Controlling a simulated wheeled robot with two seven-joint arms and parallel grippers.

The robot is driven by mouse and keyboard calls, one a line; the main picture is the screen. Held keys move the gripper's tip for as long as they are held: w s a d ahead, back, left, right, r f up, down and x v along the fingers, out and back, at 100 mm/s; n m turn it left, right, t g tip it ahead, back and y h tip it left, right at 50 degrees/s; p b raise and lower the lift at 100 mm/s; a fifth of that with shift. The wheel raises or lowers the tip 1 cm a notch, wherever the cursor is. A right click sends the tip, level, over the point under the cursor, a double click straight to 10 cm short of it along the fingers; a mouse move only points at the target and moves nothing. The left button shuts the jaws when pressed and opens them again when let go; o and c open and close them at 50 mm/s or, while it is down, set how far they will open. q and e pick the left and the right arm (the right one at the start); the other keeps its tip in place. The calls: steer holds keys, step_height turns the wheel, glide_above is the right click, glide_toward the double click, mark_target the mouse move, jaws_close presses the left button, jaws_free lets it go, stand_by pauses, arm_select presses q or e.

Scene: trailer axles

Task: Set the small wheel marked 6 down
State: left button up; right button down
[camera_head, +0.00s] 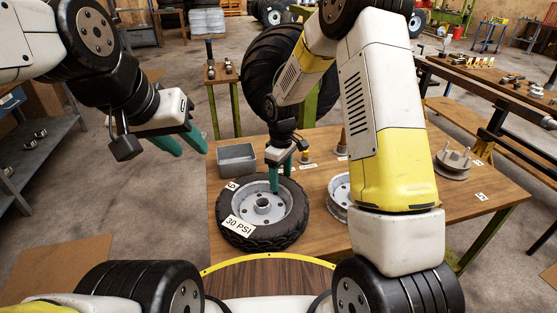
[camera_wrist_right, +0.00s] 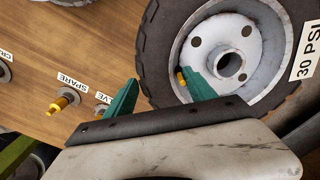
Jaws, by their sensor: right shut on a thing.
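The small wheel (camera_head: 278,232) is a black tyre on a grey rim, labelled "30 PSI", at the front left of the wooden table (camera_head: 330,238). In the right wrist view one green finger of the right gripper (camera_wrist_right: 160,92) is inside the rim and the other is outside the tyre (camera_wrist_right: 157,45). My left gripper (camera_head: 192,150) is open and empty, left of the table.
A grey bin (camera_head: 237,159) stands behind the wheel. A bare rim (camera_head: 339,194) is to the right, partly hidden by my right arm. A grey hub (camera_head: 453,160) is further right. In the wrist view a yellow-tipped valve (camera_wrist_right: 62,101) stands by a "SPARE" label.

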steer(key=shift+c, duration=1.5)
jaws_free()
steer(key=shift+f, duration=0.1)
step_height(320, 180, up, 18)
steer(key=s+d+m+t, duration=0.1)
steer(key=s+d+m, duration=0.1)
steer(key=s+d, duration=0.1)
steer(key=s+d+r+m+t+y, duration=0.1)
steer(key=s+d+r+m+t, duration=0.1)
steer(key=s, duration=0.8)
steer(key=s+d+r+m+t+y, duration=0.1)
steer(key=s+d+r+m+t, duration=0.2)
steer(key=s+d+r+m, duration=0.2)
steer(key=shift+s+r+m, duration=0.8)
steer(key=shift+s+r, duration=0.8)
steer(key=shift+s, duration=1.2)
